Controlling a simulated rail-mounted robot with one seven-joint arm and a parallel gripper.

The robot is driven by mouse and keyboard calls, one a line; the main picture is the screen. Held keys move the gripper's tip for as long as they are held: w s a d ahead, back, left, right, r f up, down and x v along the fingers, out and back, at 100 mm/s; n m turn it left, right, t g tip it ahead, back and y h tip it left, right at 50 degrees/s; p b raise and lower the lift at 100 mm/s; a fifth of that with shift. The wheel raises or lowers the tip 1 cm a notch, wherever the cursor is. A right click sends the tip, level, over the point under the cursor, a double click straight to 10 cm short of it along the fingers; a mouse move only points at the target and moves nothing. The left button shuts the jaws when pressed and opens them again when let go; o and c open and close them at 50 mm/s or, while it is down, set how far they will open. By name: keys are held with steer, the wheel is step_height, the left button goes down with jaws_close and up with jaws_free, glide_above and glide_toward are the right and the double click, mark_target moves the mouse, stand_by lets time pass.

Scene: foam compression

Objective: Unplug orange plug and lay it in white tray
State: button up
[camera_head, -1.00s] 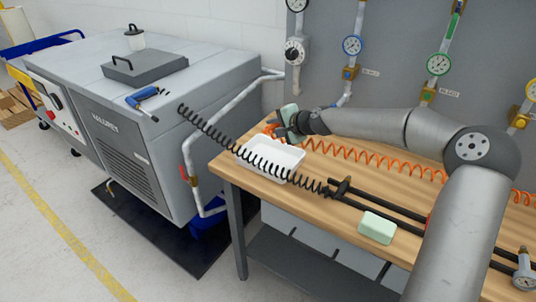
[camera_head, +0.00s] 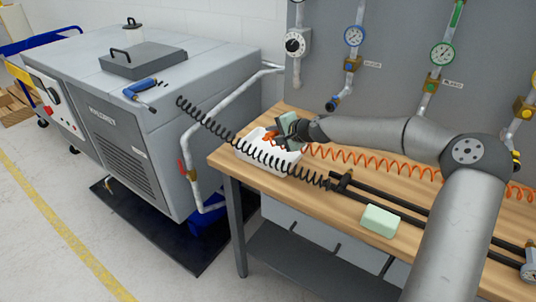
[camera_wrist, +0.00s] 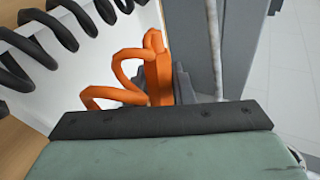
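The white tray (camera_head: 292,167) sits at the left end of the wooden bench, with a black coil passing in front of it. My gripper (camera_head: 281,137) is over the tray's back part. The orange plug (camera_wrist: 159,78) shows beyond my gripper's dark edge in the wrist view, between dark finger parts, with its orange coil beside it. My gripper appears shut on it. In the head view orange (camera_head: 270,139) shows at the fingers, inside the tray's outline. The fingertips are mostly hidden, and I cannot tell whether the plug touches the tray floor.
A black coil (camera_head: 238,138) stretches from the grey machine (camera_head: 150,120) to the bench fitting. A pale green block (camera_head: 380,221) lies at the bench front, near black pipes (camera_head: 395,207). The orange coil (camera_head: 375,160) runs along the back. Gauges and valves hang on the wall panel.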

steer(key=o, duration=0.4)
steer(key=shift+o, duration=0.2)
steer(key=b+v, duration=0.2)
steer(key=v, duration=1.5)
steer(key=shift+s, duration=0.2)
steer(key=shift+d, duration=0.15)
steer(key=s+a+f+n+g, duration=0.1)
steer(key=s+f, duration=0.1)
steer(key=f, duration=0.1)
steer(key=s+a+f+n+g+h, duration=0.1)
steer(key=a+f, duration=0.1)
steer(key=f, duration=0.1)
steer(key=s+a+f+n+g+h, duration=0.1)
steer(key=s+a+f, duration=0.1)
steer(key=f, duration=0.1)
steer(key=shift+s+g, duration=0.3)
steer(key=shift+s, duration=0.05)
steer(key=s+d+n+g+h, duration=0.2)
steer(key=s+d+n+h, duration=0.1)
steer(key=s, duration=1.1)
steer(key=s+d+f+n+g+h, duration=0.1)
steer(key=s+d+n+g+h, duration=0.1)
steer(key=s, duration=1.3)
steer(key=d+n+h, duration=0.1)
steer(key=d, duration=0.1)
steer(key=shift+d+f, duration=0.25)
steer(key=shift+d, duration=0.15)
